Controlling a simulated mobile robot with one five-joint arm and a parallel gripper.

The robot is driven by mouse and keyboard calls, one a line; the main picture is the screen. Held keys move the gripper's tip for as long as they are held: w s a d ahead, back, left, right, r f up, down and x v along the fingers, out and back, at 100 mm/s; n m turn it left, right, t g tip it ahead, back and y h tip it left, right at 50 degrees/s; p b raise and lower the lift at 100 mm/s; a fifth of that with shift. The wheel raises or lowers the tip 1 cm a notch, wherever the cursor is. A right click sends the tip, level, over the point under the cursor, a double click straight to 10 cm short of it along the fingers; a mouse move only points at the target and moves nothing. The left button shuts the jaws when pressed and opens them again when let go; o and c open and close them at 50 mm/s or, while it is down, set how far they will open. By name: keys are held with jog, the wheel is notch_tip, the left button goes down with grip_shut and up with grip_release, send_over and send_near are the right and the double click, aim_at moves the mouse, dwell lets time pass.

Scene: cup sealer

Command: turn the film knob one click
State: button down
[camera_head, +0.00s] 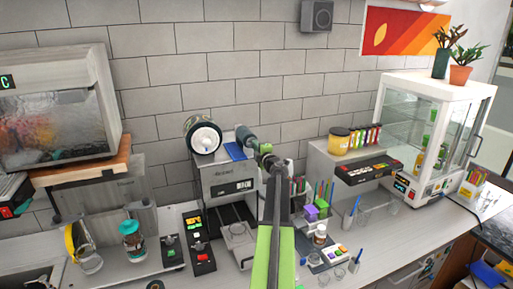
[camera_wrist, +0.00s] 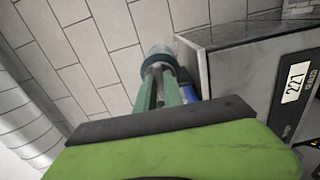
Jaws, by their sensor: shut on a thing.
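The cup sealer (camera_head: 228,185) stands against the tiled wall in the middle of the head view, with a film roll (camera_head: 204,137) at its top left. The film knob (camera_head: 243,134) is a dark teal cylinder at the top right of the sealer. My gripper (camera_head: 254,143) reaches it from the front right, with its green fingers shut on it. In the wrist view the two green fingers (camera_wrist: 158,84) meet the round grey-teal knob (camera_wrist: 155,56) beside the sealer's grey housing (camera_wrist: 230,42). The fingers hide part of the knob.
A blue pad (camera_head: 235,150) lies on the sealer near the knob. A button panel (camera_head: 199,240) and a blender-like jar (camera_head: 133,240) stand to the left. Pens, a purple-topped box (camera_head: 311,212) and a glass display case (camera_head: 430,125) stand to the right.

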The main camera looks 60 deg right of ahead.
jog(key=m, duration=0.5)
jog(key=shift+f, duration=0.15)
jog(key=shift+m, duration=0.3)
dwell(0.3)
jog(key=c, duration=1.5)
grip_release()
jog(key=shift+o, duration=0.2)
jog(key=v, duration=1.7)
jog(key=shift+s+a, duration=0.15)
